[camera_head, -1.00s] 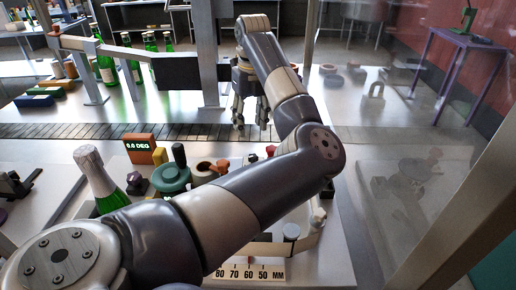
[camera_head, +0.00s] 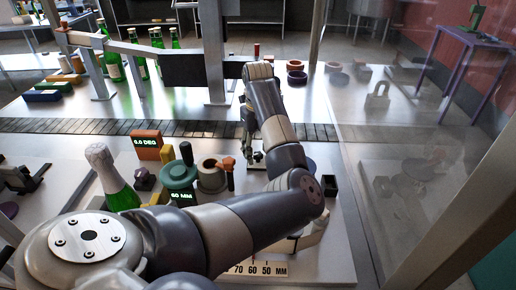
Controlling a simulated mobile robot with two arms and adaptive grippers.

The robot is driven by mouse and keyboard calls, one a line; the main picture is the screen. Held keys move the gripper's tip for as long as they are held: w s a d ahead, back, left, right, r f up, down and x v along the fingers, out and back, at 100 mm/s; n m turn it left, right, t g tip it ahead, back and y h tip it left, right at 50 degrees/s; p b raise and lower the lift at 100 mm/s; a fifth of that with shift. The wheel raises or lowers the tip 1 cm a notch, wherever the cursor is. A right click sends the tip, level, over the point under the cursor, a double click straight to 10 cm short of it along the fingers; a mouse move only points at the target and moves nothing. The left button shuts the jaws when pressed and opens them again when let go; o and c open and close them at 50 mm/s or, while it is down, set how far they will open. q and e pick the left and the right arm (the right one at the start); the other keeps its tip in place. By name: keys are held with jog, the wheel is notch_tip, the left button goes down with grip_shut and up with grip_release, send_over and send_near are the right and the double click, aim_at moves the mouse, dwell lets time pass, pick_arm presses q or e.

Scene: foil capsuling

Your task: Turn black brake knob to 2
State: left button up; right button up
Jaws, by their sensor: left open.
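I cannot tell for certain which part is the black brake knob. Candidates are a black upright grip (camera_head: 186,153) on the green handwheel (camera_head: 178,174), a dark knob (camera_head: 144,178) left of it, and a small black block (camera_head: 330,186) at the right of the bench. My left gripper (camera_head: 249,135) points down at the bench's far side, beyond my forearm, above or beside a small metal fixture (camera_head: 257,158). It is open, and I see nothing held in it. My arm hides part of the bench. My right gripper does not show.
A foil-topped green bottle (camera_head: 118,185) stands at the left. An orange display (camera_head: 146,141) reads about 0.0 DEG; a green one reads 60 MM. A beige ring-shaped part (camera_head: 212,176) and an orange knob (camera_head: 228,162) stand close to the gripper. A millimetre scale (camera_head: 262,268) lies in front.

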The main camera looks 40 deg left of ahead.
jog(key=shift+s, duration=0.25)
pick_arm(q)
jog(key=shift+c, duration=1.3)
grip_shut()
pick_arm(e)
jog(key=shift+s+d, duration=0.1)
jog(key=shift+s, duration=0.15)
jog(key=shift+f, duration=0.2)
